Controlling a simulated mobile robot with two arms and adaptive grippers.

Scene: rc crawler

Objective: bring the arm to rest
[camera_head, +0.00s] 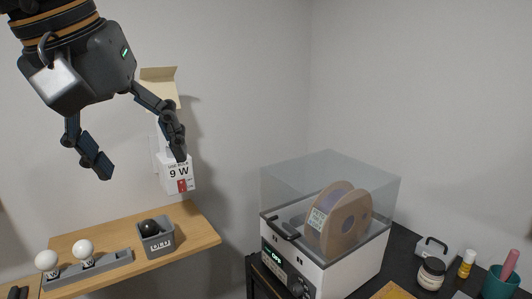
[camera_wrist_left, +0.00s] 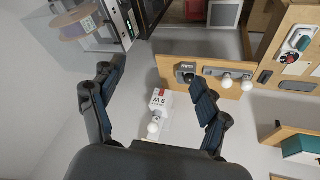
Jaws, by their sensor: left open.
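My left gripper (camera_head: 145,164) hangs in the upper left of the head view, its two dark fingers spread wide with nothing between them. In the left wrist view the gripper (camera_wrist_left: 153,72) also shows its fingers apart and empty. A white box marked 9 W (camera_head: 178,174) is on the wall just behind the right-hand finger, which overlaps part of it. In the left wrist view the box (camera_wrist_left: 160,101) lies beyond the fingers, apart from them, with a white bulb (camera_wrist_left: 153,128) by it. My right gripper is in neither view.
A wooden shelf (camera_head: 195,226) below holds a grey holder (camera_head: 110,262) with two white bulbs (camera_head: 84,247) and a grey bin (camera_head: 157,244) with a dark round thing inside. A clear-lidded machine with a spool (camera_head: 345,222) stands right, beside jars. Open air surrounds the gripper.

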